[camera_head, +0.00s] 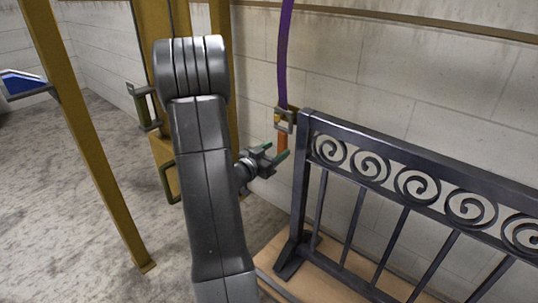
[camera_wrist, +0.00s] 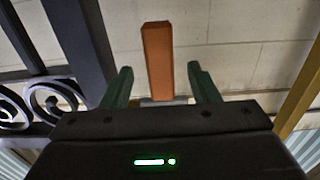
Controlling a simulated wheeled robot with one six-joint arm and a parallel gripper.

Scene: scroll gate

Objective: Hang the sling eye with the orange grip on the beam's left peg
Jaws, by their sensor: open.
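The orange grip (camera_head: 282,143) hangs upright below a metal sling eye (camera_head: 285,118) at the lower end of a purple sling (camera_head: 286,50), close to the gate's left post. My gripper (camera_head: 277,152) is open at the grip. In the wrist view the orange grip (camera_wrist: 158,58) stands between the two green fingertips, with a gap on each side. The sling eye is outside the wrist view. I cannot make out the beam or its left peg for certain.
A dark scroll gate (camera_head: 400,185) stands on a tan base (camera_head: 330,262) just right of my gripper. Yellow posts (camera_head: 85,140) stand at the left, one with a green handle (camera_head: 170,182). A pale block wall (camera_head: 400,75) is behind. Floor is open at the left.

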